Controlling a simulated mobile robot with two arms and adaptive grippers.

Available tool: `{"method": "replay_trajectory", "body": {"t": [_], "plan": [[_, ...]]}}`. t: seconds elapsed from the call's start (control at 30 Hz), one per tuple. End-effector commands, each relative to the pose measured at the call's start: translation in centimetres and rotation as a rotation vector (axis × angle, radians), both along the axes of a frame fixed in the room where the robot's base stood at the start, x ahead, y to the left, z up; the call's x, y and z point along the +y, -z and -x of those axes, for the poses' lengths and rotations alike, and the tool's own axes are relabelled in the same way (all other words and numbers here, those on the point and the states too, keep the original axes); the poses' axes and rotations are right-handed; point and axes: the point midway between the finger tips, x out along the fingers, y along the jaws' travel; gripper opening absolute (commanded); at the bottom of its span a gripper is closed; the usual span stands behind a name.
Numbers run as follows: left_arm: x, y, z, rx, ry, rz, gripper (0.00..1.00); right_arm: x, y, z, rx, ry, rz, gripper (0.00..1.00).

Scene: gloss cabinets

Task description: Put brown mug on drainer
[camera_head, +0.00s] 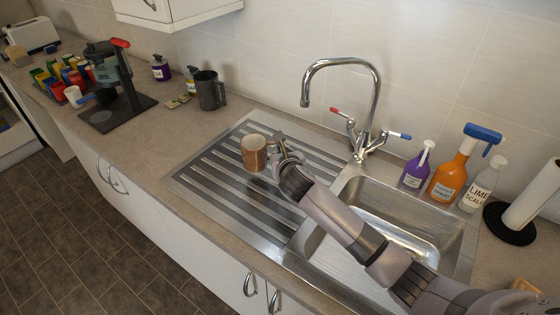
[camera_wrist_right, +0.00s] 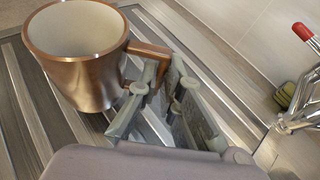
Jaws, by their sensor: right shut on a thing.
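The brown mug (camera_head: 253,153) is copper-coloured with a white inside and stands upright over the ribbed metal drainer (camera_head: 215,180). I cannot tell for sure whether its base touches the drainer. My right gripper (camera_head: 281,147) comes from the lower right and is shut on the mug's handle, on the mug's right side. In the right wrist view the mug (camera_wrist_right: 82,55) is at upper left, and the gripper fingers (camera_wrist_right: 160,88) are at its handle. The drainer's ribs (camera_wrist_right: 30,110) show beneath. My left gripper is not in view.
The sink basin (camera_head: 400,220) with a chrome tap (camera_head: 372,95) lies right of the drainer. Spray bottles (camera_head: 450,175) and a paper roll (camera_head: 530,195) stand behind the basin. A dark grey pitcher (camera_head: 210,92) and a coffee maker (camera_head: 112,85) stand to the left. The drainer is otherwise clear.

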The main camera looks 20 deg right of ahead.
Motion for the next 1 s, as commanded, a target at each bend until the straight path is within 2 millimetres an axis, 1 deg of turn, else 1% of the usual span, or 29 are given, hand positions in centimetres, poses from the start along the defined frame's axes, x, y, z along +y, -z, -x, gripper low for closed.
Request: {"method": "replay_trajectory", "body": {"t": [0.13,0.27,0.67,0.7,1.0], "plan": [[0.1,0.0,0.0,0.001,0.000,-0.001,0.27,0.1,2.4,0.1,0.003,0.000,-0.003,0.00],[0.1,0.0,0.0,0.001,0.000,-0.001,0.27,0.1,3.7,0.0,0.001,-0.001,-0.002,0.00],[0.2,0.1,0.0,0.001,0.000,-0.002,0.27,0.1,4.2,0.0,-0.001,-0.002,-0.001,0.00],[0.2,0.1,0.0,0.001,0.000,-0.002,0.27,0.0,4.4,0.1,0.002,-0.001,-0.001,0.08],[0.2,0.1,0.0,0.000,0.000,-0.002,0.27,0.0,4.4,0.1,0.002,-0.001,-0.001,0.27]]}}
